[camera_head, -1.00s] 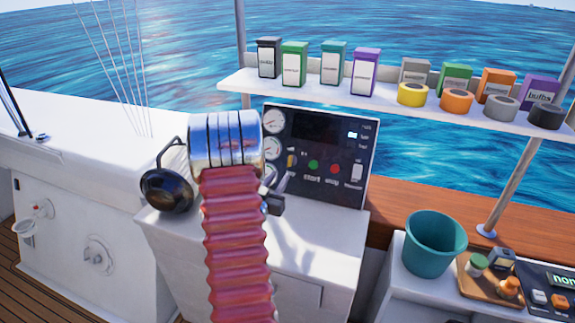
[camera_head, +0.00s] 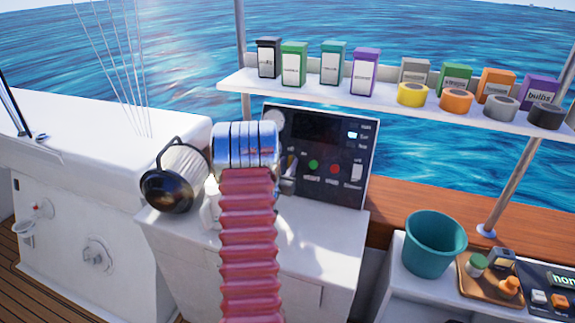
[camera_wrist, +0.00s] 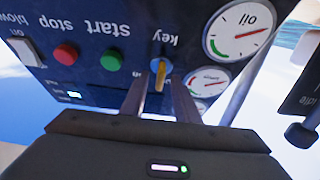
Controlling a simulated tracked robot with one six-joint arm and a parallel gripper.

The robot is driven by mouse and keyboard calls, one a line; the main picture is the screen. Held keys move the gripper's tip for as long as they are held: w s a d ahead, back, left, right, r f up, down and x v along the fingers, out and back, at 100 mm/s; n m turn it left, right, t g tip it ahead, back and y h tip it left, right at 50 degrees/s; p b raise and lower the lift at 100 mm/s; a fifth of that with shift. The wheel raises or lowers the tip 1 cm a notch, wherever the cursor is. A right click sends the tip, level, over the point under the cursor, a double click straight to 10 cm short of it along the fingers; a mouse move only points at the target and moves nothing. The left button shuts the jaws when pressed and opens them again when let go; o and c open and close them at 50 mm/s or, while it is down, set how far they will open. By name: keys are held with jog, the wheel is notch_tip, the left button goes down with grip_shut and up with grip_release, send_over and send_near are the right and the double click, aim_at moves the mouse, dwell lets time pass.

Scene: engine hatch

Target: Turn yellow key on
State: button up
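The yellow key (camera_wrist: 160,76) sits in a blue round switch on the dark control panel, by the "key" label, in the wrist view, which shows the panel upside down. My gripper (camera_wrist: 157,84) is open, with its two fingertips on either side of the key and a visible gap to it. Whether the tips touch the panel cannot be told. In the head view, the panel (camera_head: 335,145) stands behind my arm, which hides the key and most of the gripper.
The green start button (camera_wrist: 111,61) and red stop button (camera_wrist: 66,54) are beside the key. Gauges (camera_wrist: 238,30) are on its other side. A shelf (camera_head: 330,92) with boxes and tape rolls is above.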

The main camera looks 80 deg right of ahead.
jog(key=shift+c, duration=0.4)
grip_shut()
jog(key=shift+d, duration=0.15)
jog(key=shift+w+a+m+g, duration=0.1)
jog(key=shift+a+m+g, duration=0.15)
jog(key=shift+m, duration=0.35)
jog(key=m+g+y, duration=0.1)
jog(key=m, duration=0.2)
jog(key=m+g, duration=0.2)
jog(key=m, duration=0.1)
jog(key=m+g+y, duration=0.1)
jog(key=m, duration=0.3)
jog(key=shift+w+d+g+y, duration=0.1)
jog(key=shift+w+g+y, duration=0.1)
jog(key=shift+g+y, duration=0.1)
jog(key=shift+r+m+g+y, duration=0.15)
jog(key=shift+m+y, duration=0.2)
jog(key=shift+m, duration=0.6)
jog(key=shift+f+m+g+y, duration=0.1)
jog(key=shift+m+y, duration=0.25)
jog(key=shift+m, duration=0.6)
